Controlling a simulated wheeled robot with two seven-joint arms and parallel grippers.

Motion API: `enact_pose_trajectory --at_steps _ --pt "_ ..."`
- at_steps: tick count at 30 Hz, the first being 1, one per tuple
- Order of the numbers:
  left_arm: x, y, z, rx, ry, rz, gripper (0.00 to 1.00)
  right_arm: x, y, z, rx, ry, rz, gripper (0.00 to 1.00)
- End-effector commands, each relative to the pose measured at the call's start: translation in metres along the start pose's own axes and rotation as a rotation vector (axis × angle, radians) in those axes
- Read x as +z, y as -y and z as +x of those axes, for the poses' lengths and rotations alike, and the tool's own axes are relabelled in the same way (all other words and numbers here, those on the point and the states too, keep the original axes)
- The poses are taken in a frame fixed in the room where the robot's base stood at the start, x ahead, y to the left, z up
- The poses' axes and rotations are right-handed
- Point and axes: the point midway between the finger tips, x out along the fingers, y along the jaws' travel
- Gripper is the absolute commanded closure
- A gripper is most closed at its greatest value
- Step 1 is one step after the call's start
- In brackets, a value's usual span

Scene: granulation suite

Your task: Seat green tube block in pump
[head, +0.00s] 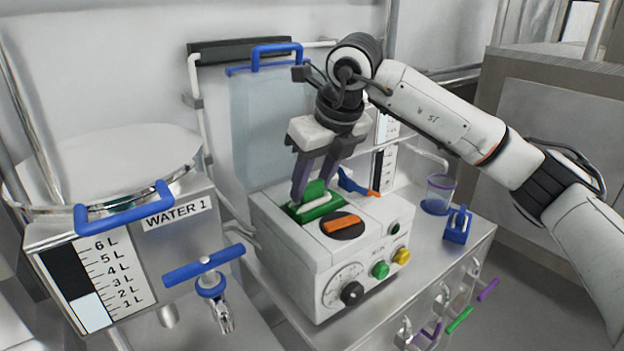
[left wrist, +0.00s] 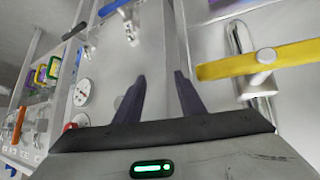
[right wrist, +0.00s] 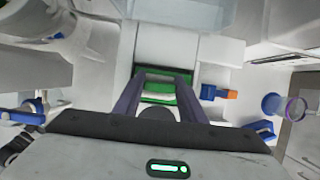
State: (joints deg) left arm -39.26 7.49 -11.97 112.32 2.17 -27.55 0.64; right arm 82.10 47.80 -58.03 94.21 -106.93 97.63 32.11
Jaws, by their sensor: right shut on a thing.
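The white pump (head: 300,258) stands on a steel cart top, with an orange bar on a round black disc on its top. The green tube block (head: 316,189) is at the slot in the pump's top, beside a white tube piece. My right gripper (head: 309,187) points down over the pump and is shut on the block. The block also shows between the fingers in the right wrist view (right wrist: 163,80). The fingers hide part of it, so I cannot tell how deep it sits. My left gripper (left wrist: 158,82) is apart from the pump, open and empty.
A blue clip with an orange tip (head: 356,186) lies just behind the pump. A purple-rimmed cup (head: 439,194) and a blue block (head: 457,226) stand to the right. A tank labelled WATER 1 (head: 120,250) with a blue tap handle (head: 204,264) is at left.

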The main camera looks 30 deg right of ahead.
Motion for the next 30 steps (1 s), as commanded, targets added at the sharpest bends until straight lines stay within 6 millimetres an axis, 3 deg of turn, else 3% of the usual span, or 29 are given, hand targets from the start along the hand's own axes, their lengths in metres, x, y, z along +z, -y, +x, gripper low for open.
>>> enact_pose_trajectory --at_steps 8,9,13,23,30 --pt "-0.004 0.0 0.0 0.0 -0.009 0.0 0.64 0.0 0.0 0.001 0.0 0.002 0.0 1.0" --pt "-0.004 0.0 0.0 0.0 -0.009 0.0 0.64 0.0 0.0 0.001 0.0 0.002 0.0 0.61" --pt "-0.004 0.0 0.0 0.0 -0.009 0.0 0.64 0.0 0.0 0.001 0.0 0.002 0.0 0.41" --pt "-0.004 0.0 0.0 -0.001 -0.009 -0.001 0.64 0.0 0.0 -0.002 -0.001 0.001 0.0 0.41" --pt "0.0 0.002 0.001 -0.004 -0.002 -0.001 0.64 0.001 0.0 -0.04 0.0 0.007 0.001 0.41"
